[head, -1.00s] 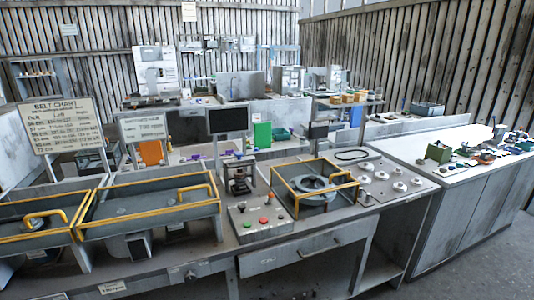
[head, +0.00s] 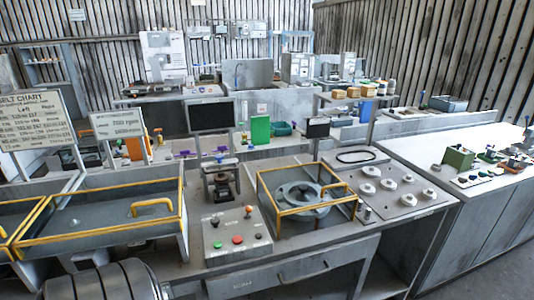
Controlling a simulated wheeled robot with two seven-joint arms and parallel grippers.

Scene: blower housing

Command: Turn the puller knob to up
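A grey control panel (head: 235,232) stands on the front bench. It carries a black knob (head: 214,221), an orange-topped knob (head: 248,211), a red button (head: 237,240) and a green button (head: 216,245). The labels are too small to read, so I cannot tell which control is the puller knob or which way it points. A small press-like device (head: 220,182) with a dark frame stands right behind the panel. Neither of my grippers is in view.
A yellow-railed guard box (head: 305,190) around a round grey housing stands right of the panel. A plate with several white round knobs (head: 388,185) lies further right. A yellow-railed tray (head: 100,212) is at left. A dark monitor (head: 210,116) stands behind.

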